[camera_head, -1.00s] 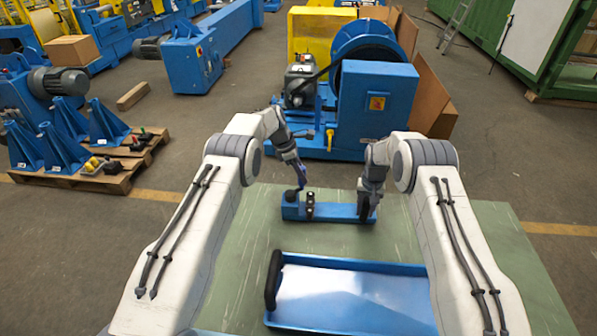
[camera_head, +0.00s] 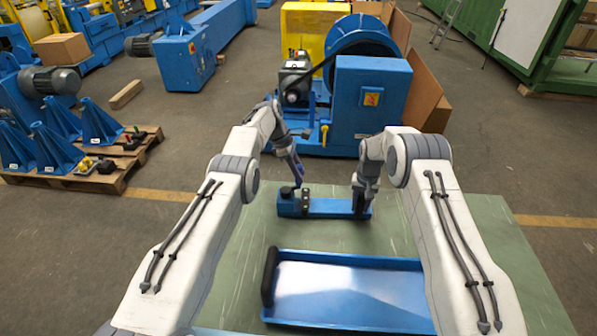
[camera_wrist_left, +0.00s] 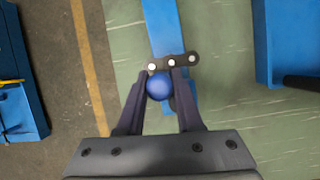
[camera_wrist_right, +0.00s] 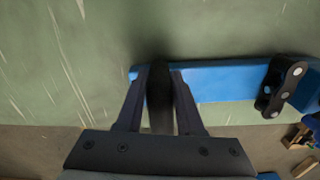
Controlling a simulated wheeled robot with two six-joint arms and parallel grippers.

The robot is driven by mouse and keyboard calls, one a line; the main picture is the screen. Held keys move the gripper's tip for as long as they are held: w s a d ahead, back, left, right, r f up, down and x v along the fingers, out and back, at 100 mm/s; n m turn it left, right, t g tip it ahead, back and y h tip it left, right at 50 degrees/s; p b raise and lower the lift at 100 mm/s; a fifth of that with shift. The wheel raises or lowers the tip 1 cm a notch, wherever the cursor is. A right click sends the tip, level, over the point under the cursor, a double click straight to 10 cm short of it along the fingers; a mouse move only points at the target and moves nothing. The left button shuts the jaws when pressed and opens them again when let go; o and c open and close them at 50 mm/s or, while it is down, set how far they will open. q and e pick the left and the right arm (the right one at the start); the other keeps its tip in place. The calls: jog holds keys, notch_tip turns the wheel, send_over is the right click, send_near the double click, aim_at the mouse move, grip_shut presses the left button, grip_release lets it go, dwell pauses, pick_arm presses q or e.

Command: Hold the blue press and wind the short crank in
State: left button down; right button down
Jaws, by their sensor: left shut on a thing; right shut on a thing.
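The blue press (camera_head: 332,207) is a long blue bar lying on the green table, with a dark chain (camera_head: 306,201) near its left end. My left gripper (camera_head: 299,182) is at that end. In the left wrist view its fingers are shut on a round blue knob (camera_wrist_left: 159,88) beside dark chain links with bright pins (camera_wrist_left: 172,63); the crank arm under the knob is mostly hidden. My right gripper (camera_head: 361,207) is shut on an upright black handle (camera_wrist_right: 159,85) at the bar's right end. The right wrist view also shows the chain (camera_wrist_right: 280,85) at the bar's other end.
A shallow blue tray (camera_head: 350,257) with a black grip on its left side lies nearer me on the green table (camera_head: 490,240). Blue machinery (camera_head: 372,100) stands beyond the table. A pallet (camera_head: 125,172) with blue stands is on the floor at left.

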pick_arm(q)
jog(key=c, duration=0.6)
grip_release()
jog(key=shift+r, duration=0.15)
jog(key=v, duration=0.7)
jog(key=shift+a+r, duration=0.1)
